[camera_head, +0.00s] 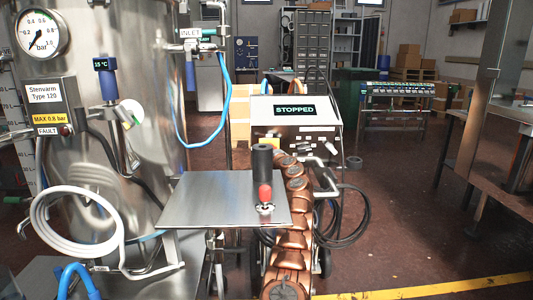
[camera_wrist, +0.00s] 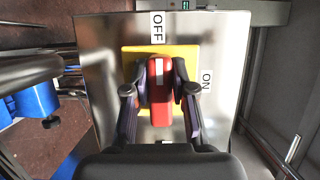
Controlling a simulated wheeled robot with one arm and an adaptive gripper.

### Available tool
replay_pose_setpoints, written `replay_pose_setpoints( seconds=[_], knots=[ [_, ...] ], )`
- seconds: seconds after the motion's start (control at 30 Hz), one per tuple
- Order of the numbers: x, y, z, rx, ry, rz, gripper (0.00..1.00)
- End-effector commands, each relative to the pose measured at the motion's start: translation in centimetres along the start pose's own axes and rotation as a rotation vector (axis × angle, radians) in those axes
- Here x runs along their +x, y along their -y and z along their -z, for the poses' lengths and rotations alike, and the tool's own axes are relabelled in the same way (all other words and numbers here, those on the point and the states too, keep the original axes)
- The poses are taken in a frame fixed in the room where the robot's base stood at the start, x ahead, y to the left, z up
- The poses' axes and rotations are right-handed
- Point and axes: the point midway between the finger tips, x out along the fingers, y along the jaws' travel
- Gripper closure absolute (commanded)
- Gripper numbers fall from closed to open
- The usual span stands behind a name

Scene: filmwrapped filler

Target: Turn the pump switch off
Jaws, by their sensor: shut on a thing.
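In the wrist view, the pump switch is a red handle (camera_wrist: 160,112) on a yellow plate (camera_wrist: 130,55), fixed to a shiny metal panel (camera_wrist: 100,40). Its white stripe points up to the OFF label (camera_wrist: 158,27); the ON label (camera_wrist: 206,81) is at its right. My gripper (camera_wrist: 159,80) has one dark finger on each side of the red handle and is shut on it. In the head view, the pump unit's display (camera_head: 295,110) reads STOPPED. A bit of the yellow plate (camera_head: 268,144) shows there; the handle and my fingers are largely hidden.
A steel shelf (camera_head: 210,200) in front carries a black cylinder (camera_head: 262,158) and a red-tipped part (camera_head: 265,194). A steel tank (camera_head: 130,70) with a coiled pale hose (camera_head: 60,200) stands left. Black cables (camera_head: 350,215) hang right of my arm. Open floor lies further right.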

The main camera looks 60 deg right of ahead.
Motion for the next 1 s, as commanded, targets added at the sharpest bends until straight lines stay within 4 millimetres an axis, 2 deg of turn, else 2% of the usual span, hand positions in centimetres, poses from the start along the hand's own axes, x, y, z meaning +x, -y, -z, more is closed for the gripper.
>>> replay_pose_setpoints(
  seconds=[0.07, 0.1, 0.3, 0.73, 1.0],
  knots=[
    [-0.13, -0.11, 0.35, -0.002, -0.006, -0.001, 1.00],
    [-0.12, -0.11, 0.35, -0.002, -0.006, -0.001, 0.71],
    [-0.03, -0.06, 0.09, -0.001, -0.002, -0.001, 0.50],
    [-0.05, -0.02, -0.03, 0.002, 0.000, 0.001, 0.50],
    [-0.71, -0.13, 0.27, 0.010, -0.003, 0.006, 0.50]
  ],
)
